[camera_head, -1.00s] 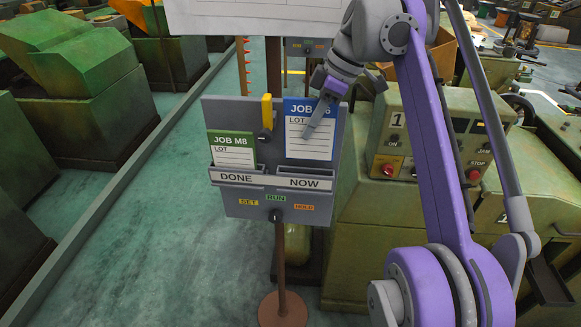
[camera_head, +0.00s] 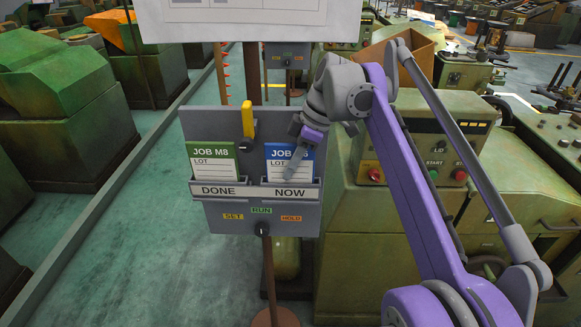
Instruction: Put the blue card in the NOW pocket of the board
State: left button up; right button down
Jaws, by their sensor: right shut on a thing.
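The grey board (camera_head: 250,215) stands on a brown post, with a DONE pocket (camera_head: 219,191) at left and a NOW pocket (camera_head: 292,193) at right. The blue card (camera_head: 277,164) is upright at the NOW pocket; its lower part is hidden behind the pocket's front. My right gripper (camera_head: 296,162) is shut on the blue card from the right and covers part of its face. A green JOB M8 card (camera_head: 211,162) sits in the DONE pocket. My left gripper is not in view.
A yellow handle (camera_head: 248,119) rises on the board between the cards. A green machine (camera_head: 400,215) with buttons stands close at the right, behind my right arm. A white sheet (camera_head: 245,18) hangs above the board.

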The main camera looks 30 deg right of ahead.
jog(key=shift+r, duration=0.1)
jog(key=c, duration=1.2)
grip_release()
jog(key=shift+w+f, duration=0.1)
jog(key=shift+f, duration=0.1)
jog(key=shift+o, duration=1.4)
jog(key=shift+r, duration=0.15)
jog(key=p+v, duration=0.2)
jog(key=v, duration=0.9)
jog(key=shift+d+r+p, duration=0.1)
jog(key=shift+r+p, duration=0.2)
jog(key=shift+r, duration=0.1)
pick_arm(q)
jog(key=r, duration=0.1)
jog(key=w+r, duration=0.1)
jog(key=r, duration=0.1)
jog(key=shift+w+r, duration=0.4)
pick_arm(e)
jog(key=shift+r, duration=0.1)
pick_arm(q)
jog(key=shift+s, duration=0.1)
